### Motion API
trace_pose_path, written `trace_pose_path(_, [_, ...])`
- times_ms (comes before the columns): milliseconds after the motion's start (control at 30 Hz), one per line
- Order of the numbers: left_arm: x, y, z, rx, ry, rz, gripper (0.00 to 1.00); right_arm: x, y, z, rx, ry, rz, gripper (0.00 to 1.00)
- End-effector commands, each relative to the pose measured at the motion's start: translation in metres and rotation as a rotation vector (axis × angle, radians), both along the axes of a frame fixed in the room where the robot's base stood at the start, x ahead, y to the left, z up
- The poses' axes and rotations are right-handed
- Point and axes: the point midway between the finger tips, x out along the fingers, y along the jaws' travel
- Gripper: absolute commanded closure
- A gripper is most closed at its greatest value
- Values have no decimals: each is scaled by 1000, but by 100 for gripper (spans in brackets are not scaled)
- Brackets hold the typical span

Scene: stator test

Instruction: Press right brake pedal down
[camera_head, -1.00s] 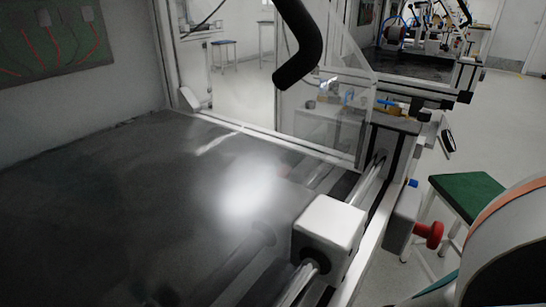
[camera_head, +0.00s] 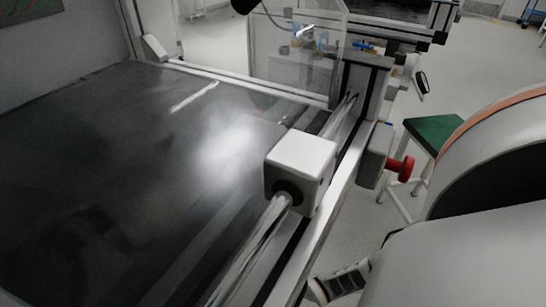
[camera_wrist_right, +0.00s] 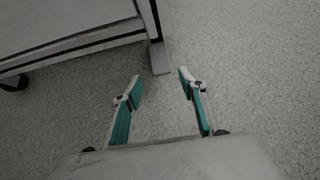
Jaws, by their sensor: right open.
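I cannot clearly make out a brake pedal in either view. In the right wrist view, a narrow grey upright part (camera_wrist_right: 158,52) of a white-framed structure (camera_wrist_right: 75,35) comes down just beyond my fingertips. My right gripper (camera_wrist_right: 160,77) points at the floor, open and empty, with its two green-sided fingers apart on either side of that part's lower end. A dark wheel (camera_wrist_right: 14,83) shows at the left edge. In the head view a small striped dark-and-light item (camera_head: 343,284), partly hidden by my right arm, is unclear. My left gripper is out of view.
The dark-topped test bench (camera_head: 90,200) fills the left, with a white block (camera_head: 302,160) on a metal rail. A red knob (camera_head: 401,168) sticks out from its side. A green-topped stool (camera_head: 432,131) stands close behind my right arm. Speckled floor (camera_wrist_right: 260,80) is clear.

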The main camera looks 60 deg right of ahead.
Motion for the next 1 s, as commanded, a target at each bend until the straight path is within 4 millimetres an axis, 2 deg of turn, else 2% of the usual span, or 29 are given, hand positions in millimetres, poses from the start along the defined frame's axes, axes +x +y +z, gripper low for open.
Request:
trace_pose_path(400, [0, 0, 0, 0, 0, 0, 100, -25, -1, 24, 2, -3, 2, 58])
trace_pose_path(1000, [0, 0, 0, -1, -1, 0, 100, -27, -2, 26, 0, -3, 3, 58])
